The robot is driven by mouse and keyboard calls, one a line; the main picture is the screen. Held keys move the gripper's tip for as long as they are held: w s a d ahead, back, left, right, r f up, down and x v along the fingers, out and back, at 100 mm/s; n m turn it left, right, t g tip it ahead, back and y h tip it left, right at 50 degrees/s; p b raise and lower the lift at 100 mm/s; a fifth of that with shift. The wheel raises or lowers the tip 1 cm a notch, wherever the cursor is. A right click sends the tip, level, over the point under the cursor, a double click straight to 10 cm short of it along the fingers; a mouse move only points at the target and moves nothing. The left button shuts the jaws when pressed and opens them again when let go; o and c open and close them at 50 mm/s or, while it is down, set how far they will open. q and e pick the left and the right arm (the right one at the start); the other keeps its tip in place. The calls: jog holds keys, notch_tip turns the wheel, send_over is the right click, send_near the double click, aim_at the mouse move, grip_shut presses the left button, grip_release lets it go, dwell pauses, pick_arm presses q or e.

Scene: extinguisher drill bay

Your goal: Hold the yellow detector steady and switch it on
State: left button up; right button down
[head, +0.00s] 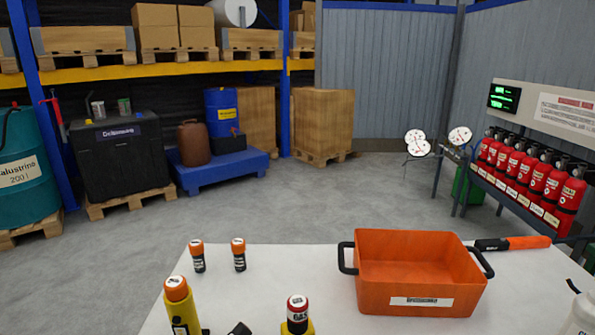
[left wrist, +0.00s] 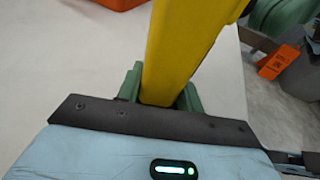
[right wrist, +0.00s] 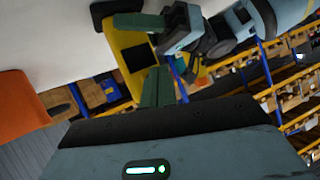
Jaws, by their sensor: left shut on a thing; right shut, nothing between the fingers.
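The yellow detector (left wrist: 183,50) is a long yellow body in the left wrist view, running out of the top edge. The green fingers of my left gripper (left wrist: 160,92) are shut on it, one on each side. In the right wrist view the yellow detector (right wrist: 118,45) shows a dark square on its face, with my left gripper at its right. My right gripper (right wrist: 156,75) is shut and empty, its green fingertips close to the detector; contact cannot be told. In the head view I cannot make out either gripper. Whether the detector is switched on cannot be told.
On the white table (head: 325,265) are a yellow orange-capped bottle (head: 180,305), a yellow-bodied item marked GAS (head: 297,315), two small orange-capped jars (head: 197,257), an orange tote (head: 415,250) and an orange-handled tool (head: 515,243). Red extinguishers (head: 530,180) stand at the right.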

jog(key=shift+w+a, duration=0.1)
jog(key=shift+w, duration=0.15)
dwell(0.3)
jog(key=shift+s, duration=0.45)
jog(key=s+d, duration=0.2)
jog(key=s, duration=0.3)
jog(key=shift+s, duration=0.4)
dwell(0.4)
pick_arm(q)
jog(key=o, duration=1)
